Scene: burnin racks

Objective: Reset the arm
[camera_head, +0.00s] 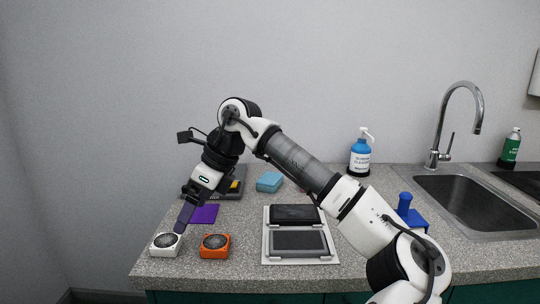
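My arm reaches from the lower right over the counter (350,259), bent at its elbow, with its end pointing down at the left. My gripper (181,222) is just above and behind a white round-faced unit (165,245) near the counter's front left. Its fingers look dark and close together, but they are small and seen from the side. I cannot tell whether they are open or shut, or whether they touch the white unit.
An orange unit (214,246) sits beside the white one. A purple pad (205,214), a light tray (267,255) with dark panels, a blue block (269,181), a blue bottle (359,157) and a blue tool (408,212) share the counter. The sink (480,203) is right.

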